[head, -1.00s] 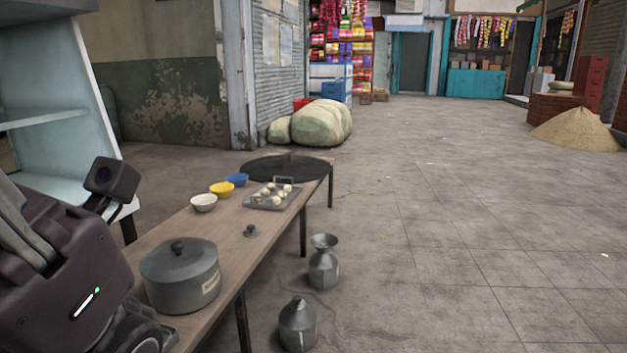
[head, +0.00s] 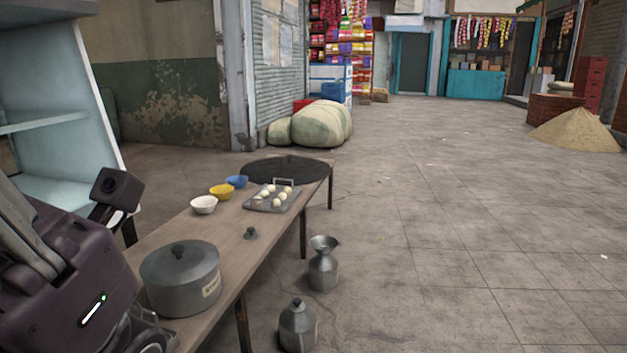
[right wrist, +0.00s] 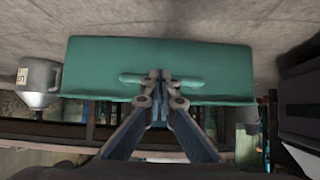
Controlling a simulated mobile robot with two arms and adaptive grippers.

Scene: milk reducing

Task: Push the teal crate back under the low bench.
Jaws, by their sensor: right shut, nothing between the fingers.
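The teal crate (right wrist: 215,70) fills the upper middle of the right wrist view, with its long face and a raised handle toward the camera. My right gripper (right wrist: 160,80) is shut and empty, its fingertips in front of the handle at the middle of that face. I cannot tell whether they touch it. The low bench (head: 215,230) is the long wooden one in the head view, running from lower left away from me. The crate does not show in the head view. My left gripper is not in view.
On the bench stand a lidded pot (head: 180,280), bowls (head: 221,192), a tray (head: 272,198) and a dark round pan (head: 285,168). Metal cans (head: 323,265) (head: 298,325) stand on the floor along its right side. Open floor lies to the right.

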